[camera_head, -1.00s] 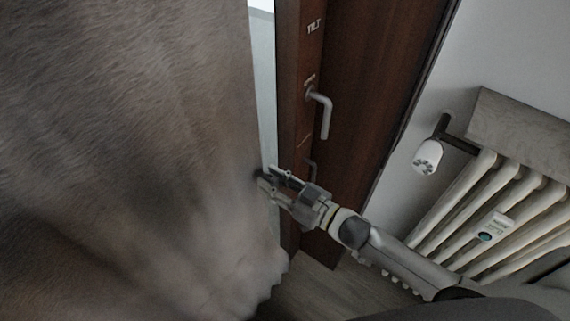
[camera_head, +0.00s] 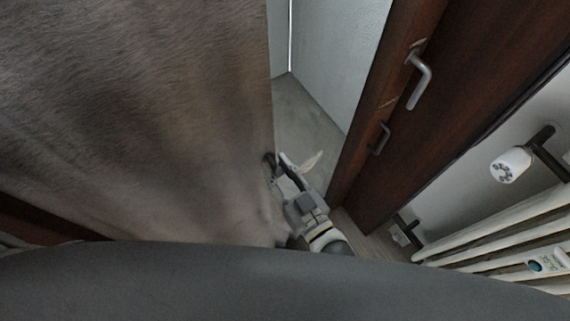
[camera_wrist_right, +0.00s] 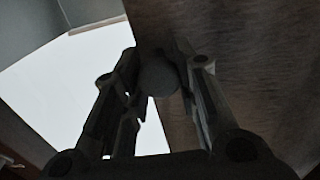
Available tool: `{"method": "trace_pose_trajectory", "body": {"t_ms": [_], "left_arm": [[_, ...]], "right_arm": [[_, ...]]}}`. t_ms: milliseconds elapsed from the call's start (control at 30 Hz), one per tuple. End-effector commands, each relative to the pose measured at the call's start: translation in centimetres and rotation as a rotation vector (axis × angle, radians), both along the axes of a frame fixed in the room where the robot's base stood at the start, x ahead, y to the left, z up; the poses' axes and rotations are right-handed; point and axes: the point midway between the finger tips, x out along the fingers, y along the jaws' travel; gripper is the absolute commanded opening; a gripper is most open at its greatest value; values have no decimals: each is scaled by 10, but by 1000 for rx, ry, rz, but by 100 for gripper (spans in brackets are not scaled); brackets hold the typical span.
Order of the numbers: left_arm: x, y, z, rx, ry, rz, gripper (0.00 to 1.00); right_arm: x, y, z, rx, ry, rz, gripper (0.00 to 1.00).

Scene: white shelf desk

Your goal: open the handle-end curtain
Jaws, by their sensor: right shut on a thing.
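The curtain (camera_head: 140,110) is a grey-brown cloth that fills the left half of the head view. My right gripper (camera_head: 277,162) is at the curtain's right edge, low in the picture, and is shut on that edge. In the right wrist view the curtain (camera_wrist_right: 265,75) covers the right side, and its edge runs between the fingers of my right gripper (camera_wrist_right: 158,65). Bright open space shows left of the edge there. My left gripper is not in view.
A white radiator (camera_head: 500,240) with a valve knob (camera_head: 511,165) is at the right. My own grey body covers the bottom.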

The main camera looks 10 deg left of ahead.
Motion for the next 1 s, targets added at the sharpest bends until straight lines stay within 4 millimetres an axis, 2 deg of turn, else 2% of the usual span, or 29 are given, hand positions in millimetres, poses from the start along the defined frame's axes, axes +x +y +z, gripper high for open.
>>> {"method": "trace_pose_trajectory", "body": {"t_ms": [233, 267, 400, 767, 867, 1000], "left_arm": [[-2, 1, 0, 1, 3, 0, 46], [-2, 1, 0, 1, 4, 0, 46], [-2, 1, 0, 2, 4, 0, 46], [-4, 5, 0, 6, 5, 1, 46], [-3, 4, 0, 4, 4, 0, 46], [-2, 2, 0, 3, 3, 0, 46]], "right_arm": [[0, 0, 0, 1, -1, 1, 0], [0, 0, 0, 0, 0, 1, 32], [0, 0, 0, 0, 0, 1, 50], [-2, -2, -1, -1, 1, 1, 50], [-11, -8, -1, -2, 2, 1, 50], [-32, -24, -2, -3, 4, 1, 50]]}}
